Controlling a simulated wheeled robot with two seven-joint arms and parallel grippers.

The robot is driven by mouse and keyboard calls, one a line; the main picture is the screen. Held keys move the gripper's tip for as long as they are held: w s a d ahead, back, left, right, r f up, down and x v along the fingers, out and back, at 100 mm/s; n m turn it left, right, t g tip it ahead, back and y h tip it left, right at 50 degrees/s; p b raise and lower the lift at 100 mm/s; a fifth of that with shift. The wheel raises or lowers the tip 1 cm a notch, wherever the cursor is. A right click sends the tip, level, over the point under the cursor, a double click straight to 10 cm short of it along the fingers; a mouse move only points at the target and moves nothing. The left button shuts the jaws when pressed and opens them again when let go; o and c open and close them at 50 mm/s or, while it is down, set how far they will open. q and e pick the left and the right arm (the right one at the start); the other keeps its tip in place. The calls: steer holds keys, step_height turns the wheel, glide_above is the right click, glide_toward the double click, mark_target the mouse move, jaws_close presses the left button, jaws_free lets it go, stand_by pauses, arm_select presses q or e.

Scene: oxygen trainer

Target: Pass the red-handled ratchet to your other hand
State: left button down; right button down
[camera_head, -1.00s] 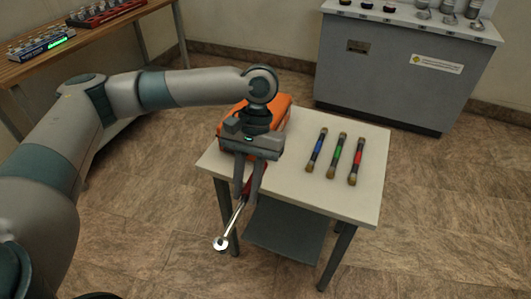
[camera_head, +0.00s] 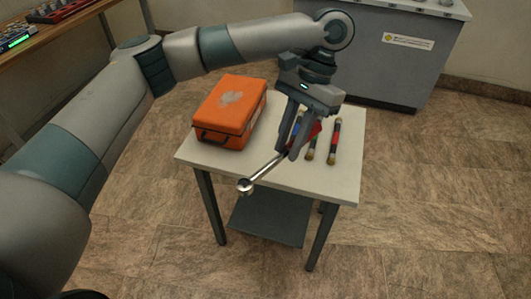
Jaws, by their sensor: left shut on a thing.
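The ratchet (camera_head: 262,174) has a shiny metal shaft, a round head at its lower left end and a red handle (camera_head: 315,131). My left gripper (camera_head: 291,152) is shut on the ratchet near its handle, and its fingers hide part of it. My right gripper is not in view.
An orange toolbox (camera_head: 230,105) stands on the table's left part. Several dark rods with coloured bands, one red-banded (camera_head: 335,140), lie behind and beside my left gripper. A grey cabinet (camera_head: 395,65) stands behind. A wooden bench (camera_head: 60,30) is at upper left.

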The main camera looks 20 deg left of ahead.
mark_target(313, 130)
arm_select(q)
steer(key=d+r, duration=0.1)
steer(key=w+d+m, duration=0.1)
steer(key=d, duration=0.1)
steer(key=w+d+r+m, duration=0.1)
steer(key=shift+w+d+r+y, duration=0.2)
steer(key=shift+r+y, duration=0.15)
steer(key=shift+y, duration=0.05)
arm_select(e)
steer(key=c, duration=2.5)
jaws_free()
